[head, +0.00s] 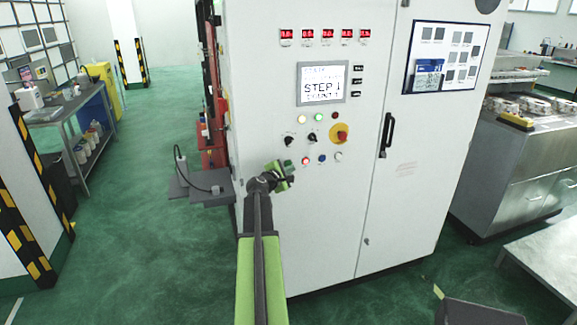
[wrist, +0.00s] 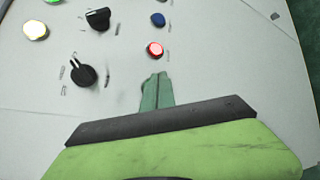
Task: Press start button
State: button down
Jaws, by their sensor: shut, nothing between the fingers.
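The white control cabinet (head: 310,190) carries a panel of buttons and knobs; their labels are too small to read, so I cannot tell which is the start button. A green button (head: 319,117) sits in the upper row, beside a pale lit button (head: 302,119). The lower row shows a red button (head: 305,161), a blue one (head: 322,158) and a white one (head: 338,157). My gripper (head: 289,165) is shut and empty at the left end of this lower row, hiding the panel behind it. In the wrist view its tip (wrist: 153,80) is just below the lit red button (wrist: 155,49); contact cannot be told.
Two black knobs (head: 288,133) (head: 311,137) and a red emergency stop on a yellow plate (head: 341,133) are above. A display (head: 322,84) reads STEP 1. A door handle (head: 387,135) is to the right. A grey shelf (head: 205,190) juts out left. Green floor is open at left.

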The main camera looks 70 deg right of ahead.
jog(key=shift+w+d, duration=0.3)
jog(key=shift+d, duration=0.05)
